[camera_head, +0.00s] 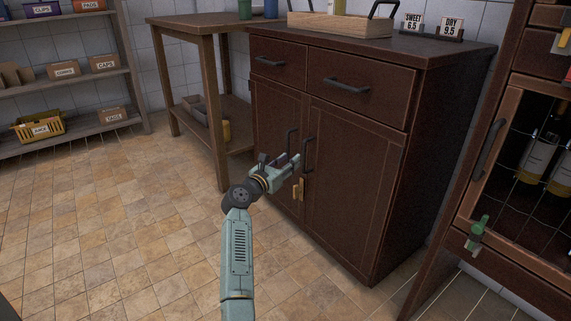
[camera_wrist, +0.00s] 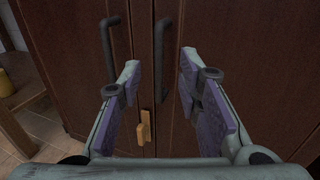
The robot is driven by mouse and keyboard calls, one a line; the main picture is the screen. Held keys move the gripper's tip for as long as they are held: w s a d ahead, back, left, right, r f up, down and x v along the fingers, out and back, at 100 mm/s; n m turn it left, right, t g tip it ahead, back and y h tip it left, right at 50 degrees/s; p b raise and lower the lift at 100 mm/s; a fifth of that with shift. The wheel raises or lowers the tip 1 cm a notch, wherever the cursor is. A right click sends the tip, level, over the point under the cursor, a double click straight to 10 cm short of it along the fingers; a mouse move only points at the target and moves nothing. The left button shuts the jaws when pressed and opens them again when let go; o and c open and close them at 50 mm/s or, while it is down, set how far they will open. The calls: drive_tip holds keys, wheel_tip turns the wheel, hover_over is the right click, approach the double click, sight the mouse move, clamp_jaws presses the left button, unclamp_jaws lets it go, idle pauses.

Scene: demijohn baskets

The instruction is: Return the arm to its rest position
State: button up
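My arm (camera_head: 238,250) reaches forward from the bottom of the head view toward the dark brown cabinet (camera_head: 345,175). My gripper (camera_head: 293,166) is in front of its two lower doors, close to the door handles. In the wrist view my gripper (camera_wrist: 160,65) is open, its purple-lined fingers apart. The right door handle (camera_wrist: 160,40) shows between the fingertips; I cannot tell whether they reach around it. The left door handle (camera_wrist: 108,45) is outside the left finger. Nothing is held.
A brass piece (camera_head: 298,190) hangs below the handles at the door seam. A wooden table (camera_head: 190,85) stands left of the cabinet. The tiled floor (camera_head: 120,220) at left is clear.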

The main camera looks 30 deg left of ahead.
drive_tip(key=shift+s, duration=0.65)
